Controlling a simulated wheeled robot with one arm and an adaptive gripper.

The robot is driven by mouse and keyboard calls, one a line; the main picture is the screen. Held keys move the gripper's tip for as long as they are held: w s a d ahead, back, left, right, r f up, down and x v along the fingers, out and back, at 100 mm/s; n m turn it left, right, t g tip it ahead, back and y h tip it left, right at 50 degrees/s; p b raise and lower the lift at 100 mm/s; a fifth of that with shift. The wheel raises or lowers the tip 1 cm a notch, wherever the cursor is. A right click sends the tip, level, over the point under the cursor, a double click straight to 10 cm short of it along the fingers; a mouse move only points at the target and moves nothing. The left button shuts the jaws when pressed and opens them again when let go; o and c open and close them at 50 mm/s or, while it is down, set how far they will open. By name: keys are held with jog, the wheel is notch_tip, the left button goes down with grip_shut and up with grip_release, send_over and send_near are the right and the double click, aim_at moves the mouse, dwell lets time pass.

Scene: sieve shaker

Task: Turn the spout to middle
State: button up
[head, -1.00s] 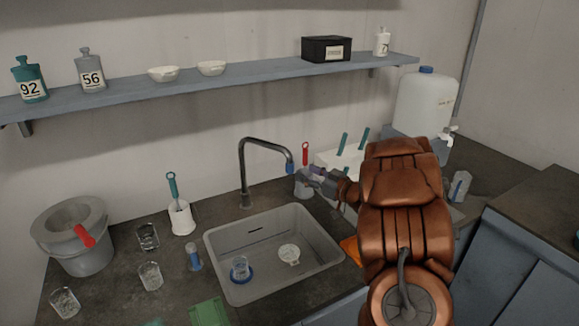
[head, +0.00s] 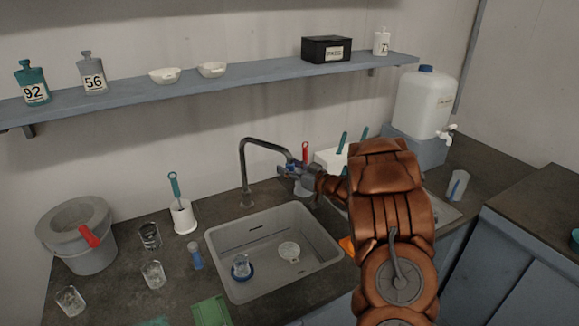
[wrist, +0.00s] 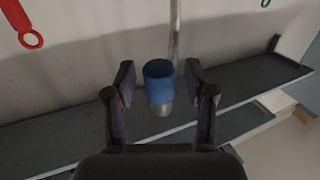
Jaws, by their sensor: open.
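The faucet spout (head: 262,144) is a grey bent pipe that rises behind the sink (head: 213,244) and arches to the right. Its blue-tipped outlet hangs near the sink's back right corner. In the wrist view the blue collar (wrist: 159,82) with its metal tip sits between the two fingers of my gripper (wrist: 159,92), with a gap on each side. My gripper (head: 291,169) is open around the spout end in the head view, and partly hides it. The spout's base stands behind the sink's back edge.
A red-handled brush (head: 305,152) in a holder stands just behind my gripper. A white brush holder (head: 183,217), glass beakers and a grey bucket (head: 88,262) are at the left.

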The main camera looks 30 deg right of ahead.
grip_shut()
dwell(0.4)
